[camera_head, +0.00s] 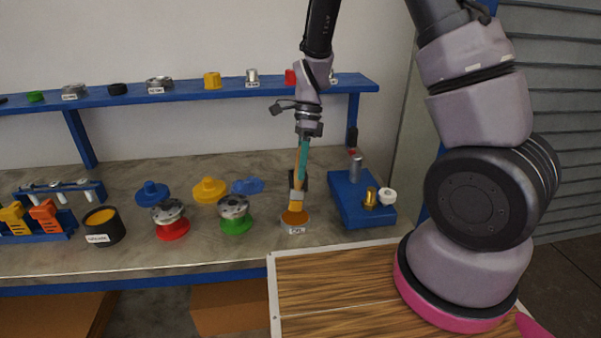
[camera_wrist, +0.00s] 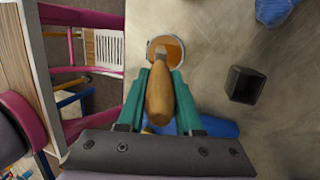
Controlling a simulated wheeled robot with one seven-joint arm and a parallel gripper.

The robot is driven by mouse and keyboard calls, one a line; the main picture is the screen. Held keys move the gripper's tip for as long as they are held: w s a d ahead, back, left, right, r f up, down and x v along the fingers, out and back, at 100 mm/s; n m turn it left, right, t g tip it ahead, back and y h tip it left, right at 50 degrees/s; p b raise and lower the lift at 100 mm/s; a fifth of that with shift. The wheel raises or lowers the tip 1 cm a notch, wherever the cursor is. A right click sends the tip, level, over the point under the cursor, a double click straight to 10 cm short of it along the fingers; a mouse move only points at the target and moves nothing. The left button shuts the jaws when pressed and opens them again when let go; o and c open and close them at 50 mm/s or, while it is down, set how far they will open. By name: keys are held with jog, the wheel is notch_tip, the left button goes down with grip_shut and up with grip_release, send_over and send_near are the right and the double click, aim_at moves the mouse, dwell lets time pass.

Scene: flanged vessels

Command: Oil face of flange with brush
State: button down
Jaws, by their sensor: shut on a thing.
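My gripper (camera_head: 303,150) points down above the bench and is shut on the wooden handle of a brush (camera_head: 299,180). In the wrist view the brush (camera_wrist: 162,95) sits between the teal fingers, its tip over the oil dish. The oil dish (camera_head: 295,221) is a small labelled round container with orange-brown oil; the wrist view also shows it (camera_wrist: 166,47). The bristles are at or in the oil; the exact depth is hidden. Two metal flanged vessels stand to the left, one on a red base (camera_head: 170,218) and one on a green base (camera_head: 234,213).
Blue and yellow caps (camera_head: 209,190) lie behind the vessels. A black grease pot (camera_head: 101,226) stands further left. A blue block (camera_head: 361,200) with metal parts is right of the dish. A blue shelf (camera_head: 190,90) runs along the wall above. A dark square holder (camera_wrist: 245,85) shows in the wrist view.

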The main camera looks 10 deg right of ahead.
jog(key=shift+r, duration=2.55)
